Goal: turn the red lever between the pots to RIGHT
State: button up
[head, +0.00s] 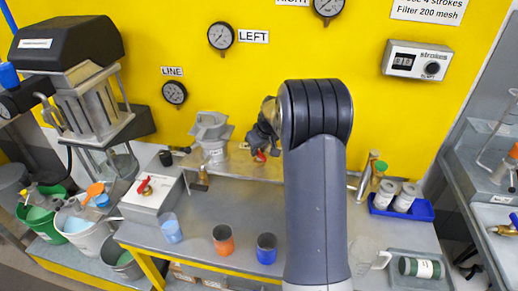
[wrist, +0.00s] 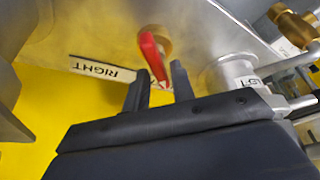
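The red lever (wrist: 152,56) sits on a brass valve body (wrist: 158,38) on the metal plate in the wrist view. It points down toward my gripper (wrist: 160,86), whose two fingers stand apart on either side of its tip, with visible gaps. A RIGHT label (wrist: 98,68) lies to the left of the lever. A pot with a label reading LEFT (wrist: 234,72) stands to the right. In the head view the lever (head: 260,156) shows just below my gripper (head: 262,142). The left pot (head: 211,140) is in view; my arm hides the area to the right.
A box with another red handle (head: 147,192) stands on the bench at left. Blue (head: 170,229), orange (head: 223,240) and dark blue (head: 266,249) cups stand along the front. A blue tray (head: 401,207) with jars is at right. Brass fittings (wrist: 296,26) show at the wrist view's upper right.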

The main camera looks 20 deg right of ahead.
grip_shut()
jog(key=shift+m, duration=0.3)
jog(key=m+h+b, duration=0.1)
jog(key=m, duration=0.2)
jog(key=shift+m+h, duration=0.3)
jog(key=m+h+b, duration=0.1)
jog(key=m, duration=0.1)
jog(key=m+b, duration=0.1)
jog(key=m, duration=0.1)
jog(key=shift+f+g+h, duration=0.1)
jog(key=shift+g+h, duration=0.3)
jog(key=m+g+h+b, duration=0.1)
jog(key=m+b, duration=0.1)
jog(key=m, duration=0.3)
jog(key=shift+d, duration=0.1)
jog(key=shift+m+g+h, duration=0.4)
jog(key=shift+m+g, duration=0.5)
jog(key=shift+m, duration=1.4)
jog(key=shift+s, duration=0.1)
jog(key=shift+o, duration=1.3)
grip_release()
